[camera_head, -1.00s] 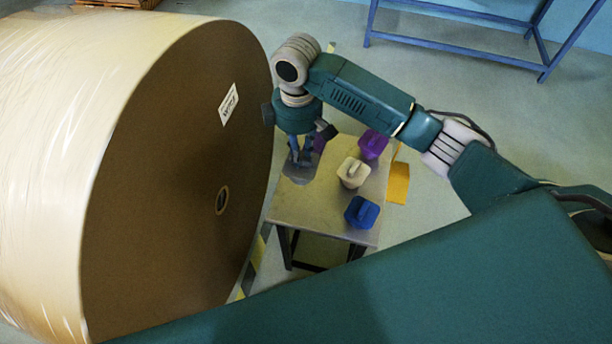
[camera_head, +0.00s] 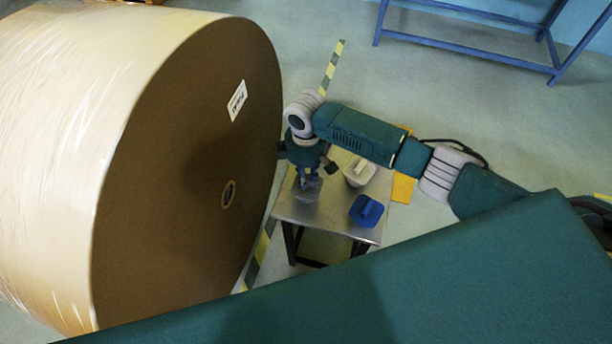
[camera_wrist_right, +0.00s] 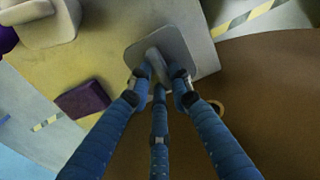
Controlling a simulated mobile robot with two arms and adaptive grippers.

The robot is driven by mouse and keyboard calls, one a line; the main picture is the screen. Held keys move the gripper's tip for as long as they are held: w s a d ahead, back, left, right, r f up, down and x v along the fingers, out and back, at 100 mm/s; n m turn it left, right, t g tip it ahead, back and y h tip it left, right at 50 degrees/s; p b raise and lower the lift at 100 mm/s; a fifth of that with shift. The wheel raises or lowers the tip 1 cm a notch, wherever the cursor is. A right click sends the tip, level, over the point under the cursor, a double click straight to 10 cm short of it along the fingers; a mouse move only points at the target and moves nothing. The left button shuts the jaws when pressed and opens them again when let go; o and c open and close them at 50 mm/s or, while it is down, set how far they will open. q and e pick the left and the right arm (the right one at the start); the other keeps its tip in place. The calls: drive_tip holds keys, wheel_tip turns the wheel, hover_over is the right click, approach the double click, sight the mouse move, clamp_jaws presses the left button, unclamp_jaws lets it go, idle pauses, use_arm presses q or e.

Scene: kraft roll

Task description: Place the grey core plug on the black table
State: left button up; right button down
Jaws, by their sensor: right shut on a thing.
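The grey core plug (camera_head: 309,190) is at the left part of a small table (camera_head: 325,217) with a grey, shiny top and dark legs. My right gripper (camera_head: 306,178) is above the plug with its fingers shut on its raised grip. In the right wrist view the plug's square flange (camera_wrist_right: 196,44) shows beyond the fingers (camera_wrist_right: 160,80). I cannot tell whether the plug touches the table top. My left gripper is not in view.
A white plug (camera_head: 359,174) and a blue plug (camera_head: 366,211) stand on the same table. A purple block (camera_wrist_right: 84,99) shows in the right wrist view. The huge kraft roll (camera_head: 170,180) stands close on the left. A blue frame (camera_head: 470,45) stands farther back.

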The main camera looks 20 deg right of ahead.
drive_tip(key=c, duration=1.6)
unclamp_jaws()
drive_tip(key=shift+f, duration=0.15)
wheel_tip(320, 180, up, 12)
drive_tip(key=shift+r+b, duration=0.1)
drive_tip(key=shift+b, duration=0.65)
